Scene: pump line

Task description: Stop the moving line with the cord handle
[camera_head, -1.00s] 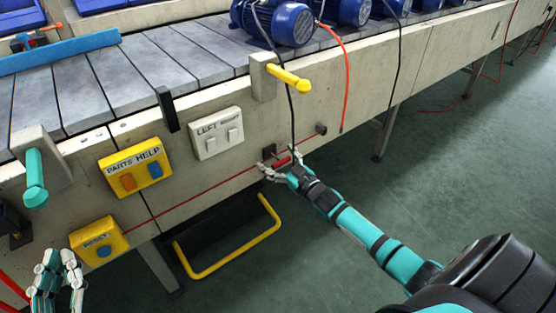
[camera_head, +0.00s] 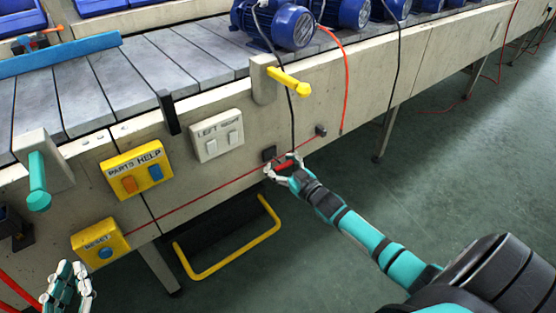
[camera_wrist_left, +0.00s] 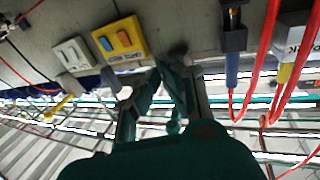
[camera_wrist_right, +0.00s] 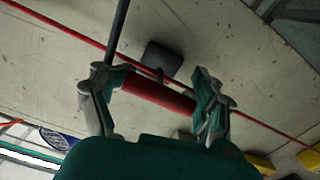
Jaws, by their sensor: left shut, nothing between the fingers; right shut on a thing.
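The red cord handle (camera_head: 284,164) hangs at the front panel of the line, on a thin red cord (camera_head: 200,198) that runs along the panel. My right gripper (camera_head: 283,168) is shut on it. In the right wrist view the handle (camera_wrist_right: 158,92) lies crosswise between the fingers, below a dark bracket (camera_wrist_right: 162,59). The conveyor (camera_head: 150,65) carries blue motors (camera_head: 278,22). My left gripper (camera_head: 72,285) is shut and empty at the lower left, in front of the panel and apart from it.
Along the panel are a yellow PARTS HELP box (camera_head: 138,170), a yellow RESET box (camera_head: 100,242), a white LEFT/RIGHT switch plate (camera_head: 217,136), a yellow lever (camera_head: 288,80) and a teal lever (camera_head: 38,182). A yellow bar (camera_head: 235,250) is below. Open green floor lies right.

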